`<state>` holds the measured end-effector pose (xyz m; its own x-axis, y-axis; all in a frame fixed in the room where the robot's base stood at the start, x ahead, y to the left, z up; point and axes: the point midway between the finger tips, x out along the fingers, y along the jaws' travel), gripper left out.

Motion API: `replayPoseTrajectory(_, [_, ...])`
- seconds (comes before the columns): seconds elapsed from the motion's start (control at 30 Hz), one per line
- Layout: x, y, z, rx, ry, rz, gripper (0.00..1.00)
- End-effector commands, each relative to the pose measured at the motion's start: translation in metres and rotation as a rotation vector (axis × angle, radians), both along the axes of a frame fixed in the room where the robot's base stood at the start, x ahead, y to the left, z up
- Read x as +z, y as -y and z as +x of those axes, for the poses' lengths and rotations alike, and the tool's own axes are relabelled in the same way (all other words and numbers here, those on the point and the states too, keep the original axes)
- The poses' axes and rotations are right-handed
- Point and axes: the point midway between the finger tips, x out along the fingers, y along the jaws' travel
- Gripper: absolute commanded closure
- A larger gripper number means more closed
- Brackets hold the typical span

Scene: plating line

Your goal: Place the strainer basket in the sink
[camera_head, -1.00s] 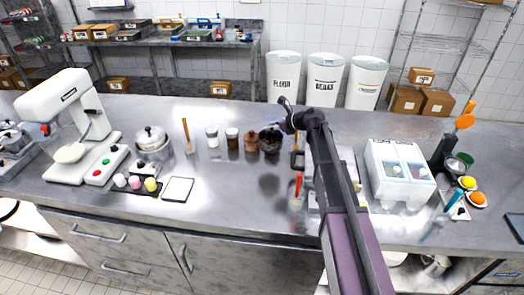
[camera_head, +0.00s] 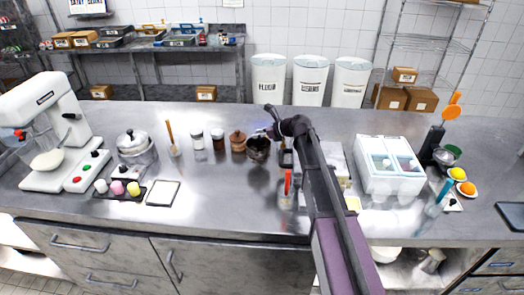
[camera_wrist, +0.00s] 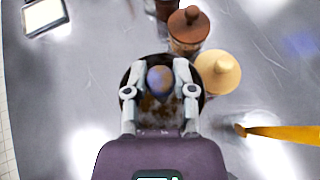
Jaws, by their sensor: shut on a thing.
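A dark, round, stained basket-like vessel (camera_head: 258,149) is at the end of my arm, over the back middle of the counter; I take it for the strainer basket. My gripper (camera_head: 266,134) is shut on it. In the wrist view the gripper (camera_wrist: 160,88) has one finger on each side of a rounded blue-brown knob (camera_wrist: 160,79), above the dark basket (camera_wrist: 155,109). The fingers and palm hide part of the basket. I cannot tell its height above the counter. No sink can be made out in either view.
A jar with a brown lid (camera_head: 238,140) stands close left of the basket, with other jars (camera_head: 197,139) beyond. A white two-lidded container (camera_head: 390,165) stands to the right. A cup with a red-handled tool (camera_head: 286,196) stands in front. The counter's front left-middle (camera_head: 225,205) is clear.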

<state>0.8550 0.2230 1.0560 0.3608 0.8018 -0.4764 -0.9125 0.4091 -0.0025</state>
Motion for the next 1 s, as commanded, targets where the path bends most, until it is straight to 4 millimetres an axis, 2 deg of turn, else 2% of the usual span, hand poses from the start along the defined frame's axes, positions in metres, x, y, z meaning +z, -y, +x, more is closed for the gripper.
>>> replayPoseTrajectory(0.03, [-0.009, 0.000, 0.000, 0.000, 0.000, 0.000, 1.00])
replayPoseTrajectory(0.13, [-0.015, 0.000, 0.000, 0.000, 0.000, 0.000, 1.00])
replayPoseTrajectory(0.67, [-0.018, 0.001, 0.000, -0.001, 0.000, 0.000, 1.00])
replayPoseTrajectory(1.0, [-0.040, 0.002, 0.001, -0.002, 0.000, 0.000, 1.00])
